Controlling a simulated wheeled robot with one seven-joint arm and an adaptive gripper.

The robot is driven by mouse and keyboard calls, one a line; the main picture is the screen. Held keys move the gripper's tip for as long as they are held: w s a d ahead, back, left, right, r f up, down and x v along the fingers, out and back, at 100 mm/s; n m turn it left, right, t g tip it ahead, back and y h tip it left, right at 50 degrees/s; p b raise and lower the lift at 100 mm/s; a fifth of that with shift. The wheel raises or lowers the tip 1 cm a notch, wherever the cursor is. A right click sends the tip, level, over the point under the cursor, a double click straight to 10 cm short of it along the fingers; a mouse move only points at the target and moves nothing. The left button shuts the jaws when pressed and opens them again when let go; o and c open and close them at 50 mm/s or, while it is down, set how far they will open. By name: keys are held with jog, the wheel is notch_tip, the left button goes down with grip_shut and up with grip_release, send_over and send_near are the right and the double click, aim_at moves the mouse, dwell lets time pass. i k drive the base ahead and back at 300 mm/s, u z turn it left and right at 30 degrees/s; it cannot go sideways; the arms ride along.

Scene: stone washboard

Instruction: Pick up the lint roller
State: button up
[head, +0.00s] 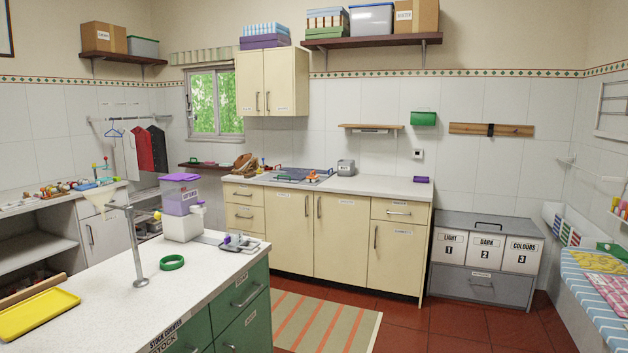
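I cannot make out a lint roller for certain in the head view. Many small items on the counters are too small to tell apart. Several small coloured things lie on the left counter (22,203), and a few stand by the sink on the back counter (390,187). A long brown bar (32,291) lies at the lower left behind a yellow tray (38,316); I cannot tell what it is. My gripper is not in view.
The near white-topped counter (215,272) holds a purple-and-white dispenser (181,207), a green ring (172,262) and a metal post (136,245). A striped rug (325,318) lies on the open red floor. Grey sorting bins (482,287) stand at the right.

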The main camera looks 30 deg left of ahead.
aim_at(312, 178)
jog(key=u, duration=0.85)
jog(key=i, duration=6.1)
jog(key=u, duration=3)
